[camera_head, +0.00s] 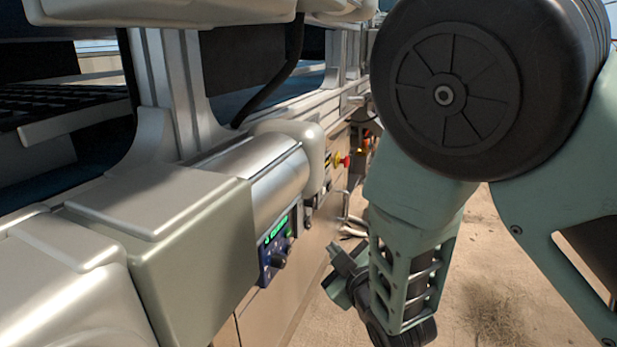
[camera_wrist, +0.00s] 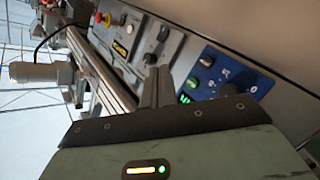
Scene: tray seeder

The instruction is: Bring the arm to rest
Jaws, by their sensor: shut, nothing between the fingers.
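My arm (camera_head: 405,185) fills the right of the head view and bends down beside the seeder machine. Its slotted lower link hangs low, with the dark wrist end near the machine's side. My gripper (camera_wrist: 157,88) shows in the wrist view as grey fingers together above the pale green housing, with nothing held. In the head view I cannot make out the fingertips clearly. The gripper faces the machine's control side, and I cannot tell the exact gap.
The seeder's silver and beige casing (camera_head: 190,250) fills the left, close to my arm. A blue panel (camera_head: 272,255) with a green display and knobs sits on its side, and shows in the wrist view (camera_wrist: 215,75). Bare floor (camera_head: 480,270) lies at right.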

